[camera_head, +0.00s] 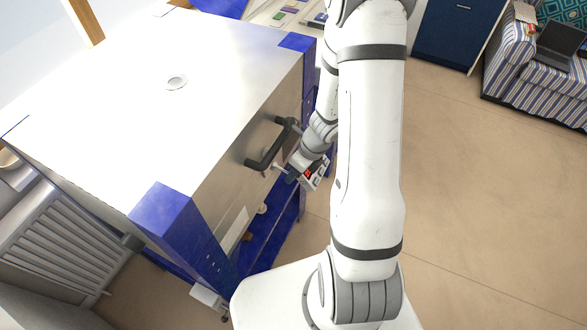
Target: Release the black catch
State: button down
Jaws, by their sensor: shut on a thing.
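The kiln (120,85) has a pale metal top and blue corner posts, and fills the left half of the view. A black bar handle (268,152) stands out from its front face. My gripper (283,171) is at this face, just below and right of the handle. It is shut on a small part there, which I take to be the black catch. The fingers and wrist hide most of that part, so its position cannot be made out. The handle looks apart from the fingers.
A blue lower shelf (270,232) lies under the kiln front. A slatted radiator (60,240) stands at left. A striped sofa (520,75) with a laptop (560,45) and a blue cabinet (450,35) are at the back right. The floor (480,220) at right is clear.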

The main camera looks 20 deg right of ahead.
jog(key=c, duration=1.2)
grip_release()
jog(key=p+v, duration=0.1)
jog(key=v, duration=0.6)
jog(key=shift+d+r, duration=0.2)
jog(key=shift+r, duration=0.2)
